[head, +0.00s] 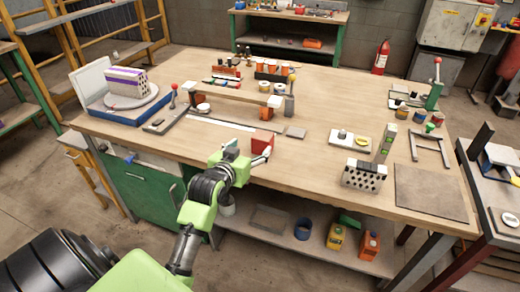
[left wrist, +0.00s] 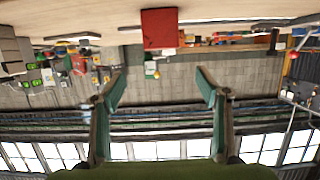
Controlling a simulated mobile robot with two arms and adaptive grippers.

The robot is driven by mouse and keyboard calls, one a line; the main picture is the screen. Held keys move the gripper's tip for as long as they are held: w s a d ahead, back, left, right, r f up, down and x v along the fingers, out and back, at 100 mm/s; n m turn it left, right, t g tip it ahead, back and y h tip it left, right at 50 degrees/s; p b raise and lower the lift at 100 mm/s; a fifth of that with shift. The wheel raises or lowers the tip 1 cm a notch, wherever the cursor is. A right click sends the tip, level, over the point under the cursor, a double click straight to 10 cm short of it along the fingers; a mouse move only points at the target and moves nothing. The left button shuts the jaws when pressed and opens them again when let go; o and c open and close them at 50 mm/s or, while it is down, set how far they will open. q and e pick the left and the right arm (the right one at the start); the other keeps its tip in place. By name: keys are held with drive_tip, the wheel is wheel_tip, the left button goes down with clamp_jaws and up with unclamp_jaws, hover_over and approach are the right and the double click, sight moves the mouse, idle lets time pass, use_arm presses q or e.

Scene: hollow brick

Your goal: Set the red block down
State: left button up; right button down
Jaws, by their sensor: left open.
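The red block (head: 261,141) sits on the wooden workbench (head: 290,176) near its front edge. My left gripper (head: 245,160) is at that edge, just in front of the block, with its fingers spread. In the left wrist view, which is upside down, the red block (left wrist: 160,29) shows beyond the open fingertips (left wrist: 160,84), centred between them and apart from both. Nothing is between the fingers. Part of the block's lower front is hidden by the gripper in the head view. My right gripper is not in view.
A grey hollow brick (head: 363,177) stands on the right of the bench. A purple-banded brick (head: 126,82) is on a turntable at the left. A small grey plate (head: 296,132) lies right of the block. Bare wood lies between it and the hollow brick.

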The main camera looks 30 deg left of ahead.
use_arm(q)
approach(263, 135)
drive_tip(key=x, duration=0.3)
drive_tip(key=shift+w, duration=0.25)
drive_tip(key=shift+w+a+f, duration=0.1)
drive_tip(key=shift+w+f, duration=0.05)
drive_tip(key=shift+w, duration=0.2)
drive_tip(key=shift+w+a+f, duration=0.15)
drive_tip(key=shift+w+f, duration=0.05)
drive_tip(key=shift+w, duration=0.4)
drive_tip(key=x, duration=0.4)
drive_tip(key=shift+a+f, duration=0.1)
drive_tip(key=shift+f, duration=0.1)
drive_tip(key=shift+w+f, duration=0.1)
drive_tip(key=shift+w, duration=0.15)
drive_tip(key=c, duration=1.3)
drive_tip(key=shift+a, duration=0.1)
drive_tip(key=shift+c, duration=0.7)
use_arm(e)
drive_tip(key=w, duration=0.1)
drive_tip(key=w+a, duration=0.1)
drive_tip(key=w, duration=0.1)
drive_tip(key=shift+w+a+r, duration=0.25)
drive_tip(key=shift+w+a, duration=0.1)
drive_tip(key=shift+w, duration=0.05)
use_arm(q)
drive_tip(key=shift+r, duration=0.2)
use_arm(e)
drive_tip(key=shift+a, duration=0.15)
